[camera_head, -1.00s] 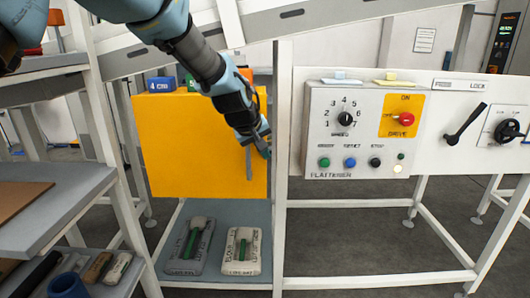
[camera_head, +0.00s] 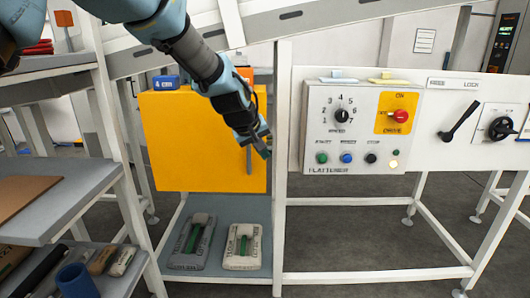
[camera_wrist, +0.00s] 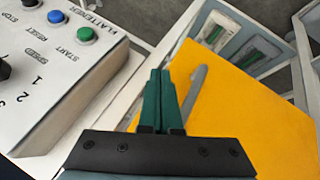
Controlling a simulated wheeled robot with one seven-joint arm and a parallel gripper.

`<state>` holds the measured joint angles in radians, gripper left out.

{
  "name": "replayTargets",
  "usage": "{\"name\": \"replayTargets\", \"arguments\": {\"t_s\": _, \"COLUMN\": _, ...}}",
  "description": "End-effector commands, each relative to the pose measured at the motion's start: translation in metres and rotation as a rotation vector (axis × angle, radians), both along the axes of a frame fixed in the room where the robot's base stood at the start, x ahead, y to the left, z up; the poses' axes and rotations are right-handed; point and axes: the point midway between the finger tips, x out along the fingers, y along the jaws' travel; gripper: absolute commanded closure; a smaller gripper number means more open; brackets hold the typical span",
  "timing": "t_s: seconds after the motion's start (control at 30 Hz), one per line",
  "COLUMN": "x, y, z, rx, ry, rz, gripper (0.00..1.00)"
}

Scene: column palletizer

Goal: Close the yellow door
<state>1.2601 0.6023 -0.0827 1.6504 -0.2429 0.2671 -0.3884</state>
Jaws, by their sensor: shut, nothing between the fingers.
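The yellow door (camera_head: 195,140) is a flat panel left of the white post in the head view. A grey upright handle (camera_head: 249,158) sits near its right edge. I cannot tell for sure whether the door is flush or slightly ajar. In the wrist view the yellow door (camera_wrist: 250,125) fills the right side, with its grey handle (camera_wrist: 195,92) just right of the fingers. My gripper (camera_head: 264,152) is shut and empty at the door's right edge, right of the handle. Its green fingertips (camera_wrist: 160,75) are together; contact with the door is unclear.
A white post (camera_head: 281,160) stands close right of the door. The control panel (camera_head: 355,160) with knobs and buttons is to its right. Two labelled bags (camera_head: 243,246) lie on the shelf below. A blue block (camera_head: 165,82) sits above the door. Grey shelves (camera_head: 60,200) stand at left.

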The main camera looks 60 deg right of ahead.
Motion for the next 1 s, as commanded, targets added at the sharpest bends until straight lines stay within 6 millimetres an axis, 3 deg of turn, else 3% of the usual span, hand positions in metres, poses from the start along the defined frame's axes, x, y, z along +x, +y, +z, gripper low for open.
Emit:
{"name": "replayTargets", "arguments": {"t_s": 0.7, "x": -0.055, "y": 0.019, "z": 0.074, "rx": 0.001, "ry": 0.000, "rz": -0.005, "gripper": 1.00}}
{"name": "replayTargets", "arguments": {"t_s": 1.0, "x": -0.059, "y": 0.020, "z": 0.080, "rx": 0.003, "ry": 0.002, "rz": -0.003, "gripper": 1.00}}
